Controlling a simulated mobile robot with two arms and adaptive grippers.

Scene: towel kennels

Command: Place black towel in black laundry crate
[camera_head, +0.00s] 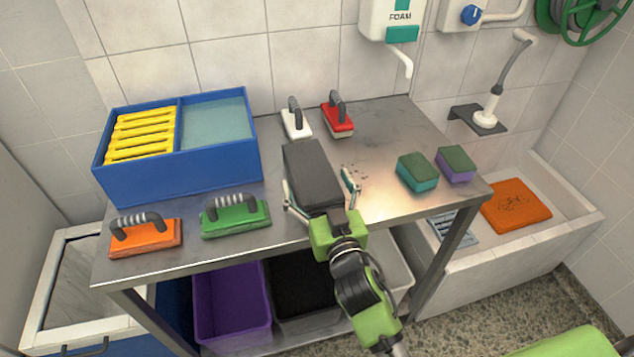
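The black towel (313,166) is a dark grey, block-shaped folded cloth over the middle of the metal table. My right gripper (319,184) reaches it from the front, its two fingers spread wide on the towel's left and right sides. I cannot tell whether the fingers press on it or whether it is lifted. The black laundry crate (303,290) stands below the table, right of a purple crate. My arm and the table edge hide part of it. My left gripper is not in view.
The metal table (390,135) holds a blue box (178,184) with yellow slats, orange, green, white and red brushes, and two sponges. A purple crate (230,300) and a pale crate (398,262) flank the black one. An orange towel (515,205) lies in the sink at right.

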